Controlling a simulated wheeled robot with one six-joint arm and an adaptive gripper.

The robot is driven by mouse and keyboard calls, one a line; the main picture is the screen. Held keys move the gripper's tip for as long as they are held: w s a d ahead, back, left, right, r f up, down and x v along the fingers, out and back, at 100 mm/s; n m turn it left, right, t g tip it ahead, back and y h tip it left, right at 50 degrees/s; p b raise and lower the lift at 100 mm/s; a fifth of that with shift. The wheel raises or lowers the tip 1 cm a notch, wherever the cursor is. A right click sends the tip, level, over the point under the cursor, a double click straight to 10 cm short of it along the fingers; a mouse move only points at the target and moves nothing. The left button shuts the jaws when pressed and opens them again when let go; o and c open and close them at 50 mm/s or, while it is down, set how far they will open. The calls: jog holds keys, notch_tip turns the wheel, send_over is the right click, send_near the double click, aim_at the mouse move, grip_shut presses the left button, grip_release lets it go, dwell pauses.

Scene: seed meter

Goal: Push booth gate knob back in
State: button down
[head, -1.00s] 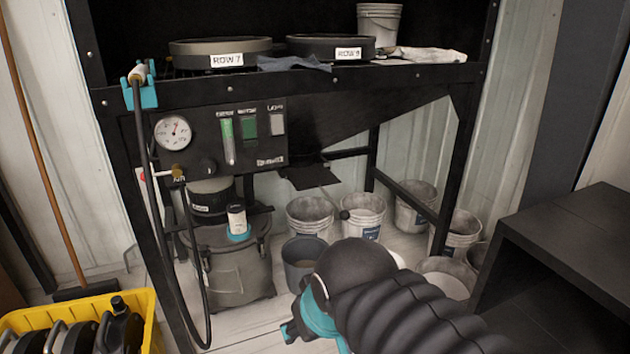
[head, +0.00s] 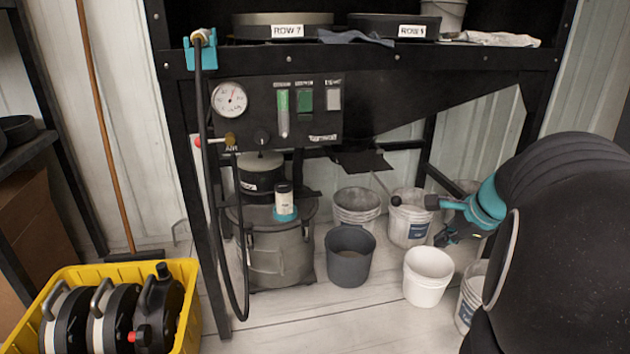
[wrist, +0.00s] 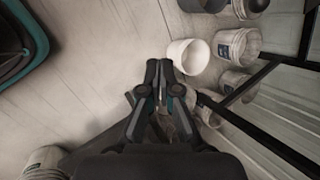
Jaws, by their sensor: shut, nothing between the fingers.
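The gate, a dark flat plate (head: 362,161), sticks out below the sloped underside of the black booth. A thin rod runs from it toward the front, ending in a small dark ball knob (head: 395,200) before the grey buckets. My gripper (head: 441,238) is right of the knob and apart from it, over the bucket area, partly hidden by my arm. In the wrist view my gripper (wrist: 160,68) has its fingers together with nothing between them, above the floor. I cannot make out the knob in the wrist view.
The booth's control panel (head: 290,112) has a hanging black hose (head: 243,270) at its left. A lidded grey drum (head: 277,250), a dark bucket (head: 350,262) and a white bucket (head: 428,283) stand below. A yellow crate (head: 190,330) is at front left. Floor between is clear.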

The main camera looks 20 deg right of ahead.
jog(key=w+d+r+m+t, duration=0.3)
jog(key=w+r+m, duration=0.3)
jog(key=m, duration=0.6)
jog(key=w+a+r+b+x, duration=0.1)
jog(key=b+x, duration=0.1)
jog(key=x, duration=1.1)
jog(key=shift+w, duration=0.3)
jog(key=shift+r, duration=0.1)
jog(key=p, duration=0.9)
send_near(373, 174)
notch_tip(373, 174, down, 5)
jog(key=shift+w+d, duration=0.1)
jog(key=shift+w, duration=0.35)
